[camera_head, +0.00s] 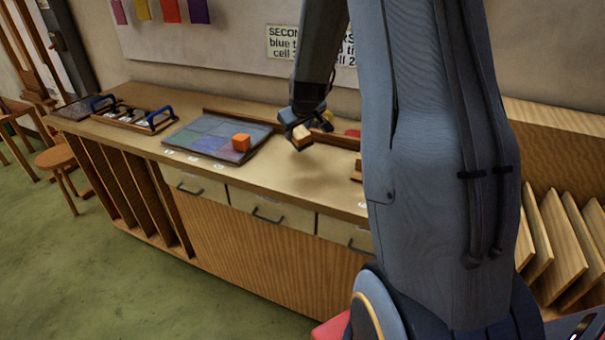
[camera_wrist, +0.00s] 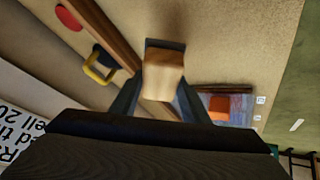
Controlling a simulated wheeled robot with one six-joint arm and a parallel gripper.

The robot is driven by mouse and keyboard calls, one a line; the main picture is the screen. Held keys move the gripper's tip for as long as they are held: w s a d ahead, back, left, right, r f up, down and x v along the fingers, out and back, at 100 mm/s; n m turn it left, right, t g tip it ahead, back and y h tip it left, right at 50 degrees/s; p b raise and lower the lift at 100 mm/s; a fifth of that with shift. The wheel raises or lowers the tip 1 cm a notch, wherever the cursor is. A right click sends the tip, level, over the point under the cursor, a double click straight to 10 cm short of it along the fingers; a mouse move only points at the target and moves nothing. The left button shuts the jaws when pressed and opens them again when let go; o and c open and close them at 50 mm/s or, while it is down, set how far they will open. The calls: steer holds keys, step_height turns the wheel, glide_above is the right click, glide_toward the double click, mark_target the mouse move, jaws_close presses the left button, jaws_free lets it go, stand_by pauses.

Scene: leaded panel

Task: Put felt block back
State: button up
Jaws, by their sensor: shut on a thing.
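My gripper (camera_head: 298,128) is shut on a tan, wood-coloured block, the felt block (camera_head: 302,134), and holds it above the bench top. In the wrist view, my gripper (camera_wrist: 160,85) has a finger on each side of the felt block (camera_wrist: 164,72). A dark layer shows at the block's far end. The leaded panel (camera_head: 203,131), with muted blue and purple panes, lies on the bench left of my gripper. An orange cube (camera_head: 241,142) rests on it; the panel's edge (camera_wrist: 243,100) and the cube (camera_wrist: 219,108) also show in the wrist view.
A wooden rail (camera_wrist: 100,30) runs along the bench, with a red disc (camera_wrist: 68,17) and a yellow-handled tool (camera_wrist: 98,66) beside it. A rack with blue handles (camera_head: 133,117) stands at the left. Bare bench top (camera_head: 290,172) lies in front of my gripper.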

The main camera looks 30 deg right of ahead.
steer(key=shift+s+a+r+m+g+y, duration=0.15)
steer(key=shift+s+r+m+g, duration=0.1)
steer(key=shift+s, duration=0.25)
steer(key=shift+s+r+m+g+y, duration=0.15)
steer(key=shift+s+r+m+g, duration=0.1)
steer(key=shift+s, duration=0.25)
steer(key=s+a+r+m+g+y, duration=0.1)
steer(key=s+a+r+m+g, duration=0.15)
steer(key=s, duration=0.25)
steer(key=shift+n+t, duration=0.45)
steer(key=f, duration=0.5)
steer(key=shift+s+d+f+p, duration=0.15)
steer(key=shift+d+f+p, duration=0.1)
steer(key=shift+f+p, duration=0.15)
steer(key=shift+f+b, duration=0.45)
steer(key=shift+f, duration=1.55)
steer(key=o, duration=1.1)
